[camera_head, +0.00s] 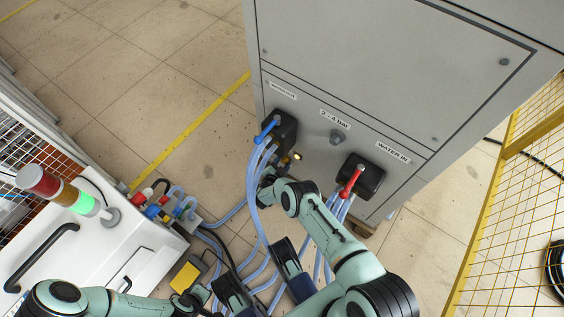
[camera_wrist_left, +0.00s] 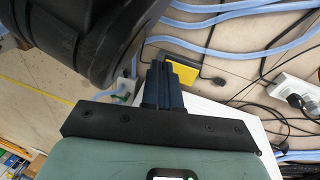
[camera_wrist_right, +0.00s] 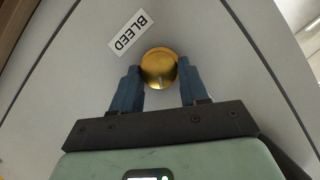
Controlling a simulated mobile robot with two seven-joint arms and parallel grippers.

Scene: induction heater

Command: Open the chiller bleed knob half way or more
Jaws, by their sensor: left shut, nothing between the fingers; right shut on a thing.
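The brass bleed knob (camera_wrist_right: 160,56) is round and sits on a grey panel beside a white BLEED label (camera_wrist_right: 131,33) in the right wrist view. My right gripper (camera_wrist_right: 158,84) has its two blue fingers on either side of the knob and is shut on it. In the head view a small brass part (camera_head: 297,156) shows at the chiller (camera_head: 385,60), close by my right wrist; the fingers there are largely hidden. My left gripper (camera_wrist_left: 163,68) is shut and empty, with its dark fingers together above the floor.
A blue-handled valve (camera_head: 266,130) and a red-handled valve (camera_head: 351,182) stick out from the chiller. Blue hoses (camera_head: 256,205) run down between my arms. A white cabinet (camera_head: 100,250) with a signal light (camera_head: 85,203) stands left, and a yellow mesh fence (camera_head: 520,210) stands right.

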